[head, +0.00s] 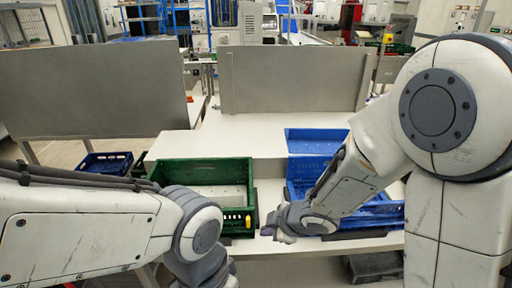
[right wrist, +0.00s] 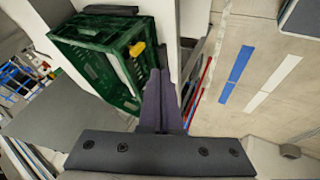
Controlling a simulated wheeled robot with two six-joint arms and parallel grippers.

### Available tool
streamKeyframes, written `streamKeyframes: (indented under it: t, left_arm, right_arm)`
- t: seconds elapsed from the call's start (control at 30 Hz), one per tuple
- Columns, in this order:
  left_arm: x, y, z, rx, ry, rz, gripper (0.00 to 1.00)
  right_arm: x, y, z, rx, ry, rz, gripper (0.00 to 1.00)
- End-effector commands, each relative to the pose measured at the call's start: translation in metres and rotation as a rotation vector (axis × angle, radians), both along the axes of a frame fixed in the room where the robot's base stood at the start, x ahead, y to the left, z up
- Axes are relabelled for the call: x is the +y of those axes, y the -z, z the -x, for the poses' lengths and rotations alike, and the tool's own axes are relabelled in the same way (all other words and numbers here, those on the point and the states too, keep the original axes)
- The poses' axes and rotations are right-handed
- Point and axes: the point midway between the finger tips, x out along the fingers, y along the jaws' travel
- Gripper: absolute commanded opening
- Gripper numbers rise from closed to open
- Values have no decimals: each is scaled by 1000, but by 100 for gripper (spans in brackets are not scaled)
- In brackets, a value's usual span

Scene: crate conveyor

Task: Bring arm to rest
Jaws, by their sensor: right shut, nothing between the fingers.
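My right arm reaches in from the right in the head view. Its gripper (head: 278,234) is over the table's front edge, between the green crate (head: 200,163) and the blue crate (head: 318,142). In the right wrist view the gripper fingers (right wrist: 161,95) are together with nothing between them. The green crate (right wrist: 92,55) shows beside them there. My left arm crosses the lower left of the head view, but its gripper is out of the frame.
The white table (head: 235,132) has bare surface behind the crates. Two grey panels (head: 295,80) stand at the back. A dark blue crate (head: 105,162) is at the left. Floor with blue and white stripes (right wrist: 236,74) shows in the right wrist view.

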Motion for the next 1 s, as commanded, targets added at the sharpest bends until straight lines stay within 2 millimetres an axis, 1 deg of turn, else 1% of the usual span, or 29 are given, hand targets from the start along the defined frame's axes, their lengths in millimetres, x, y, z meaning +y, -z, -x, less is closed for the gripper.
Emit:
streamKeyframes:
  t: [0.07, 0.17, 0.27, 0.37, 0.4, 0.47, 0.5, 0.6, 0.63, 0.7, 0.77, 1.0]
  left_arm:
    - [0, 0, 0, 0, 0, 0, 37]
    - [0, 0, 0, 0, 0, 0, 37]
    - [0, 0, 0, 0, 0, 0, 37]
    - [0, 0, 0, 0, 0, 0, 37]
    - [0, 0, 0, 0, 0, 0, 37]
    - [0, 0, 0, 0, 0, 0, 37]
    - [0, 0, 0, 0, 0, 0, 37]
    - [0, 0, 0, 0, 0, 0, 37]
    - [0, 0, 0, 0, 0, 0, 37]
    - [0, 0, 0, 0, 0, 0, 37]
    - [0, 0, 0, 0, 0, 0, 37]
    - [0, 0, 0, 0, 0, 0, 37]
  right_arm:
    - [-2, -5, 1, 2, 39, 14, 0]
    - [-8, -18, 9, 26, 165, 45, 0]
    - [-15, -33, 34, 99, 348, 68, 0]
    - [-18, -43, 79, 228, 519, 72, 0]
    - [-17, -46, 99, 289, 574, 72, 0]
    - [-15, -51, 130, 383, 641, 70, 0]
    - [-13, -54, 149, 444, 674, 70, 0]
    - [-7, -60, 189, 572, 725, 74, 0]
    - [-6, -61, 198, 598, 733, 76, 0]
    - [-4, -64, 211, 643, 746, 80, 0]
    - [-4, -64, 217, 662, 751, 82, 0]
    - [-4, -64, 217, 662, 751, 82, 0]
